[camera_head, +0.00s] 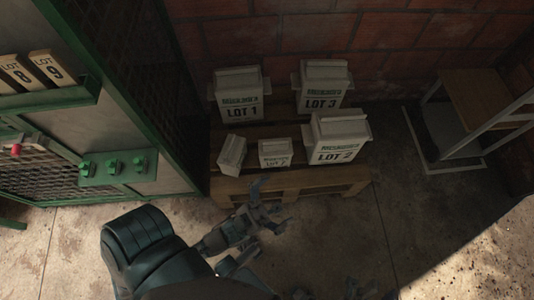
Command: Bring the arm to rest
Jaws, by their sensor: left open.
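My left arm (145,245) comes in from the lower left, bent, with its forearm reaching up and to the right. My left gripper (270,206) is open and empty, its fingers spread in front of the wooden pallet's near edge in the picture. I cannot tell whether it touches the pallet. Dark parts at the bottom edge look like my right gripper (356,289); they are dim and cut off, and the jaws cannot be made out.
A wooden pallet (232,188) bears white boxes marked LOT 1 (239,95), LOT 2 (337,138) and LOT 3 (322,88), plus two small boxes. A green metal cage (135,120) stands left, a shelf frame (470,110) right. Bare floor (440,215) lies lower right.

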